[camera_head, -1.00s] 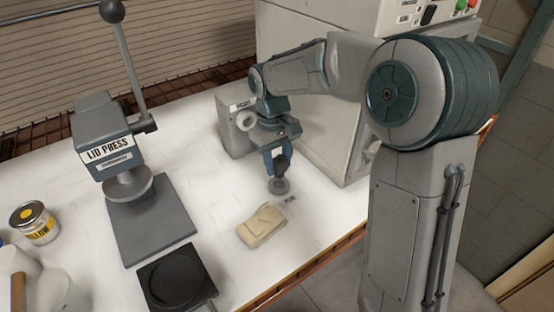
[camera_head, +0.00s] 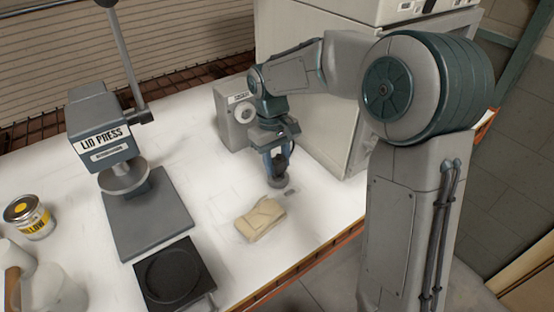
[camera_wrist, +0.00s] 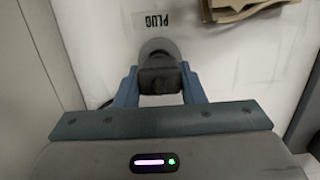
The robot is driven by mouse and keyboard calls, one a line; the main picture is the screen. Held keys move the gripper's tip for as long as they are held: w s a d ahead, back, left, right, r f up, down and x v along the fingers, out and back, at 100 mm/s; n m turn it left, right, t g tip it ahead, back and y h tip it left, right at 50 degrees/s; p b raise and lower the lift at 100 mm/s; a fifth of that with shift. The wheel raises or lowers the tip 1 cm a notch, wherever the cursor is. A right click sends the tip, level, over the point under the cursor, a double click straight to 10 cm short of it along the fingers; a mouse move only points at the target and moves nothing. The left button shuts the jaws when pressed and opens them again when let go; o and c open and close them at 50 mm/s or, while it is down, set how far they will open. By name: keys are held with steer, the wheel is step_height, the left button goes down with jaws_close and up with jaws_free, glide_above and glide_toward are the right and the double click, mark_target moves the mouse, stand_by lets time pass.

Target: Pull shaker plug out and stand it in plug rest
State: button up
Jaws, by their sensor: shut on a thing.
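My gripper (camera_head: 278,172) is shut on the black plug (camera_wrist: 160,78), with one blue finger on each side of it. The plug is upright above a round grey plug rest (camera_head: 278,183) on the white table. The rest also shows in the wrist view (camera_wrist: 158,47), just past the plug, beside a printed PLUG label (camera_wrist: 153,20). I cannot tell whether the plug's lower end touches the rest. The grey shaker box (camera_head: 232,125) with a round pale fitting stands behind my gripper, apart from the plug. A dark cord shows left of the plug in the wrist view.
A yellow-labelled can (camera_head: 30,218) is far left. A large grey cabinet (camera_head: 325,125) is close behind my arm.

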steer(key=shift+f+b, duration=0.7)
steer(key=shift+f, duration=0.45)
steer(key=o, duration=1.1)
steer(key=shift+r, duration=0.15)
step_height(320, 180, up, 13)
steer(key=w+a, duration=0.1)
steer(key=w, duration=0.1)
steer(key=s+d+f+m+t, duration=0.1)
steer(key=s+d+f+m, duration=0.1)
steer(key=s+d, duration=0.2)
steer(key=s+d+f+m+t, duration=0.1)
steer(key=s+d, duration=0.4)
steer(key=s, duration=0.5)
steer(key=s+d+f+m+t+y, duration=0.1)
steer(key=s+d+f+m+t, duration=0.1)
steer(key=s+d+f+m, duration=0.2)
steer(key=shift+s+d+f+p, duration=0.15)
steer(key=shift+s+d, duration=0.1)
steer(key=shift+s, duration=0.3)
steer(key=shift+s+d+f+p, duration=0.1)
steer(key=shift+s+d, duration=0.15)
steer(key=shift+s, duration=0.25)
steer(key=shift+s+d+f+p, duration=0.15)
steer(key=shift+s+d, duration=0.1)
steer(key=shift+s, duration=0.3)
steer(key=shift+r, duration=0.1)
